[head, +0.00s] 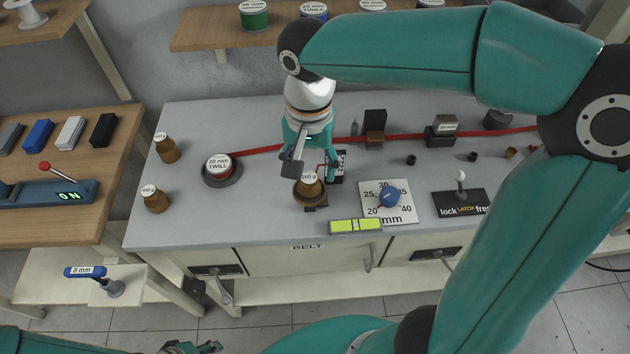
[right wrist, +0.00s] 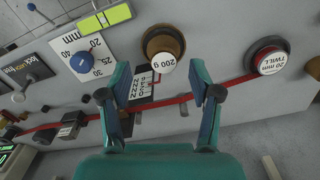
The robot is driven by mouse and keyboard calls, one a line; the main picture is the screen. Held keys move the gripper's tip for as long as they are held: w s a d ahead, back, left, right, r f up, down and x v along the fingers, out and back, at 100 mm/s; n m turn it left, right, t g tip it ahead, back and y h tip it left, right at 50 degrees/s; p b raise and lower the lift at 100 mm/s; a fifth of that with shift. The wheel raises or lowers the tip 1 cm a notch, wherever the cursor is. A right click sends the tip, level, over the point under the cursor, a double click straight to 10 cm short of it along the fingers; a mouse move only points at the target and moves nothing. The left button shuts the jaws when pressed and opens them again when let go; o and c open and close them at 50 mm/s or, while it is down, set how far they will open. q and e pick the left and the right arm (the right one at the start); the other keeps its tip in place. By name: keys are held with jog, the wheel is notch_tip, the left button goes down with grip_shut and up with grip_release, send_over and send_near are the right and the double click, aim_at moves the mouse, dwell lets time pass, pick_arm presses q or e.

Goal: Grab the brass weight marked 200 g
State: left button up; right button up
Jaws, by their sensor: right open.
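The brass weight marked 200 g (head: 309,191) stands on the grey bench, with its round white label facing up. It also shows in the right wrist view (right wrist: 165,42), beyond the fingertips and between their lines. My right gripper (head: 313,168) is over the bench at the weight, its fingers spread. In the right wrist view the gripper (right wrist: 150,82) is open and nothing is between its fingers. The weight's far side is partly hidden by the fingers in the head view. My left gripper (head: 190,347) is only partly in view at the bottom edge; its fingers are unclear.
A dial plate (head: 405,213) and a yellow-green level (head: 355,226) lie right of the weight. A red band (head: 260,149) runs behind it from the 20 mm twill spool (head: 219,166). Two brown jars (head: 155,199) stand left. A latch lever plate (head: 458,203) is farther right.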

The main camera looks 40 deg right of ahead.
aim_at(309, 179)
jog(key=shift+w+f+p, duration=0.15)
jog(key=shift+f, duration=1.2)
jog(key=shift+w+f+p, duration=0.15)
jog(key=shift+f, duration=1.15)
grip_shut()
